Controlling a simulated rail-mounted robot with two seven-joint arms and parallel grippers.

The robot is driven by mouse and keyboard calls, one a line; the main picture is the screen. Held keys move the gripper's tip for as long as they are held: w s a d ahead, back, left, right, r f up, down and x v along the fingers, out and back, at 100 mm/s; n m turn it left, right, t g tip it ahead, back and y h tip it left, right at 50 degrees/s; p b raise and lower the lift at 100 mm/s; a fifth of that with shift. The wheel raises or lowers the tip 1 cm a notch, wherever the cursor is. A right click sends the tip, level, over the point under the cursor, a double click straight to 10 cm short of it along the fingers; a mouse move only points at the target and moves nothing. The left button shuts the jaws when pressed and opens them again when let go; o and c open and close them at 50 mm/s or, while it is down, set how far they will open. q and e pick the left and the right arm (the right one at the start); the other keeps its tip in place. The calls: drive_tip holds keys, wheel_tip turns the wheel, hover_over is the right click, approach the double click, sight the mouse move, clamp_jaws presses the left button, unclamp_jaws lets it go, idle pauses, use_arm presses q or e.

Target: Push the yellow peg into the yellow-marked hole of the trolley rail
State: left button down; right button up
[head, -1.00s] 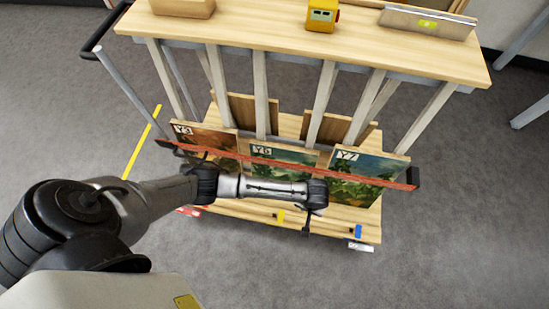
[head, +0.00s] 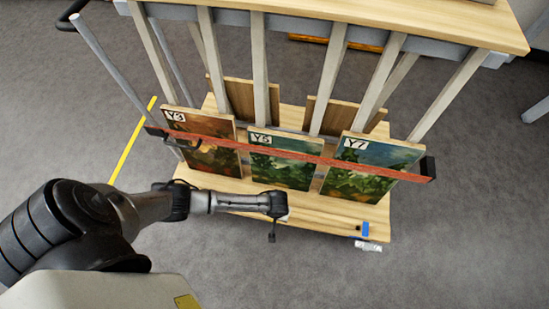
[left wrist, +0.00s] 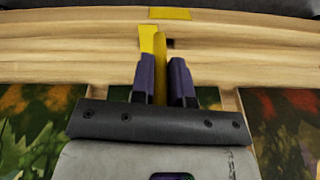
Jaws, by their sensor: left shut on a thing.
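My left gripper (left wrist: 162,62) is shut on the yellow peg (left wrist: 160,42), which stands between its purple-padded fingers in the left wrist view. The peg's far end lies over the pale wooden trolley rail (left wrist: 70,50). A yellow mark (left wrist: 147,38) is on the wood just left of the peg. A small dark spot, hole or shadow, shows just right of the peg's end. Whether the peg's tip is in the hole cannot be told. In the head view my left wrist hides the peg and yellow mark. My right gripper is not in view.
A blue piece (head: 365,229) is at the rail's right. A yellow tag (left wrist: 170,13) is at the wood's outer edge.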

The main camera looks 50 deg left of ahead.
use_arm(q)
drive_tip(key=a+f+b, duration=0.1)
drive_tip(key=f, duration=0.1)
drive_tip(key=w+a+f+b, duration=0.1)
drive_tip(key=f+b, duration=0.1)
drive_tip(key=a+f+b, duration=0.1)
drive_tip(key=f+b, duration=0.1)
drive_tip(key=shift+w+f, duration=0.2)
drive_tip(key=shift+w, duration=0.2)
drive_tip(key=shift+r, duration=0.1)
drive_tip(key=c, duration=1.1)
unclamp_jaws()
